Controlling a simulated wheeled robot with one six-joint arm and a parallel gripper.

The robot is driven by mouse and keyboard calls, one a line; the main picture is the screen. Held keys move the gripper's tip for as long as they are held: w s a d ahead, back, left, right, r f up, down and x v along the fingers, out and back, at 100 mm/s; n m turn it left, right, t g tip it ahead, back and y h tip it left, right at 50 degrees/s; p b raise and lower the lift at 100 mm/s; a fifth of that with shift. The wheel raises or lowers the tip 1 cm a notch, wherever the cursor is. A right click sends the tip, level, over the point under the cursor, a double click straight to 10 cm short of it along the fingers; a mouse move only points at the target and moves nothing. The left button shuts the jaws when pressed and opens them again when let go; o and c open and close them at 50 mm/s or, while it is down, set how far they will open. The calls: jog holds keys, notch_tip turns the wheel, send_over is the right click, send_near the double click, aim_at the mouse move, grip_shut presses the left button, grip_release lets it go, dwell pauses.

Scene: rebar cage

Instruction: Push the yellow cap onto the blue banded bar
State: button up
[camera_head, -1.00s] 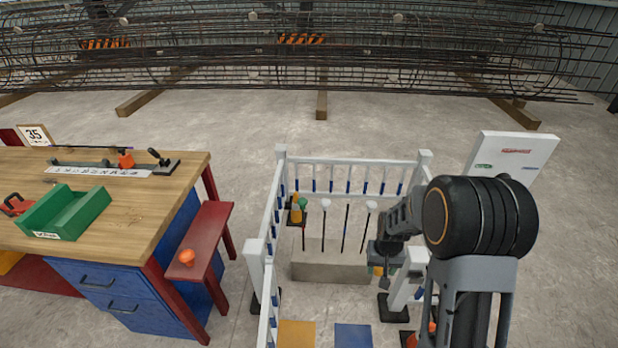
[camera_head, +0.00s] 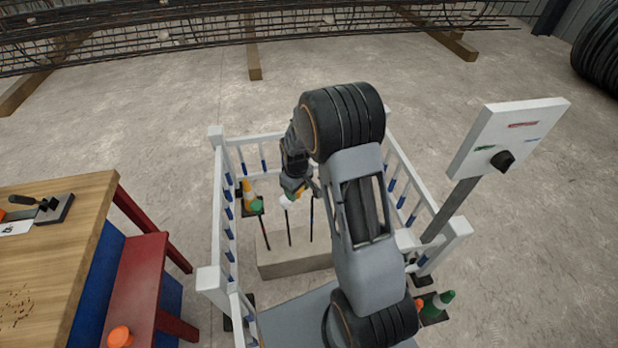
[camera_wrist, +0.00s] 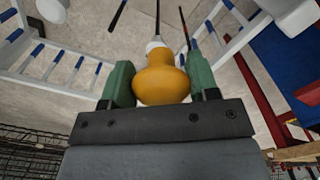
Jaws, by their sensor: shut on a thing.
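My gripper (camera_head: 300,189) is shut on the yellow cap (camera_wrist: 160,78). In the wrist view its green fingers press on both sides of the cap's rounded body. Dark upright bars (camera_head: 290,232) stand on a concrete block (camera_head: 292,262) below and beside the gripper in the head view. In the wrist view, one dark bar (camera_wrist: 192,42) shows a blue mark just beyond the right finger. Another bar has a white cap (camera_wrist: 155,43), close behind the yellow cap. I cannot tell whether the yellow cap touches any bar. My arm hides part of the block's right side.
White railings with blue bands (camera_head: 222,210) surround the block. A white sign panel (camera_head: 508,138) on a post is at the right. A workbench (camera_head: 50,250) and red shelf (camera_head: 135,285) are at the left.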

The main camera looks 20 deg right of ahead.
jog(key=w+d+f+n+b, duration=0.7)
jog(key=w+d+n, duration=0.1)
jog(key=n, duration=0.8)
jog(key=shift+d+f+n, duration=0.15)
jog(key=shift+d+n, duration=0.15)
jog(key=shift+d, duration=0.3)
jog(key=shift+d, duration=0.1)
jog(key=shift+f+b, duration=1.9)
jog(key=shift+f, duration=1)
jog(key=shift+f+b, duration=1.7)
jog(key=shift+f, duration=0.85)
jog(key=o, duration=1)
jog(key=shift+c, duration=0.2)
notch_tip(320, 180, up, 14)
jog(key=p, duration=0.2)
